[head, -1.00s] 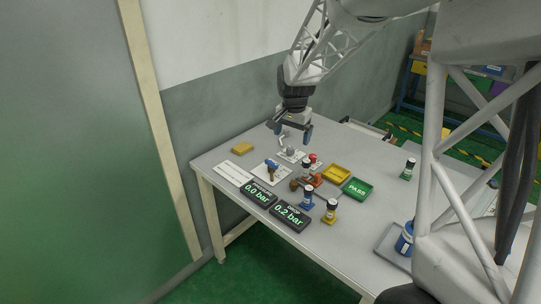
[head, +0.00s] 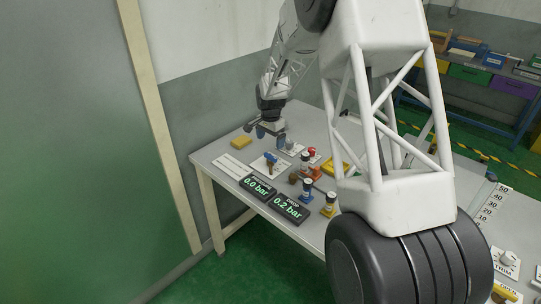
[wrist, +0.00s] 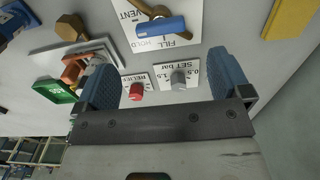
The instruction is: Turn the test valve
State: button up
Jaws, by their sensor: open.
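The test valve has a blue bar handle (wrist: 160,26) over a brass-coloured body, on a white plate marked VENT, HOLD and FILL. In the head view the blue handle (head: 271,157) is on the table's left part. My gripper (head: 270,134) is open and empty, above the table behind the valve, apart from the handle. In the wrist view my gripper's two blue fingers (wrist: 160,65) are spread wide, with the handle beyond the fingertips. Between the fingers show a grey SET bar knob (wrist: 178,79) and a red RELIEF knob (wrist: 136,91).
Two dark displays stand in front of the valve, reading 0.0 bar (head: 258,187) and DROP 0.2 bar (head: 289,208). A blue-based column (head: 307,190) and a yellow-based column (head: 329,204) stand right of them. A yellow block (head: 241,142) lies back left. My arm hides the table's right middle.

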aim_at(271, 156)
jog(key=shift+f, duration=0.1)
dwell(0.3)
jog(key=shift+f, duration=3.85)
jog(key=shift+c, duration=0.3)
jog(key=c, duration=0.9)
